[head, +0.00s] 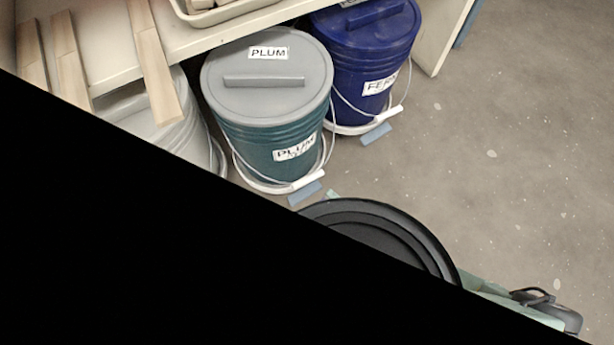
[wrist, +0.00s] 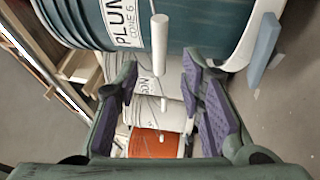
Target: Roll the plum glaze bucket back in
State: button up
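The plum glaze bucket (head: 236,119) is teal with a grey lid labelled PLUM. It stands upright on a low white base with a blue-grey tab (head: 305,194), and its wire bail hangs at the front with a white handle grip (head: 308,181). In the wrist view the bucket (wrist: 185,25) fills the top, and the white handle grip (wrist: 160,45) shows between and just beyond the fingertips. My gripper (wrist: 160,68) is open, with a finger on each side of the grip and a visible gap. The fingertips are hidden in the head view.
A dark blue FERN bucket (head: 365,45) stands right of the plum one, and a pale bucket (head: 180,140) stands left. A shelf (head: 205,38) with wooden strips overhangs behind. An orange bucket (wrist: 155,143) shows in the wrist view. Open floor (head: 510,150) lies right.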

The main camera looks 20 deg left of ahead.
jog(key=b+x, duration=0.1)
jog(key=x, duration=0.7)
jog(key=shift+w+a+r+b, duration=0.1)
jog(key=shift+a+b, duration=0.2)
jog(key=shift+a, duration=0.05)
jog(key=shift+c, duration=0.4)
grip_shut()
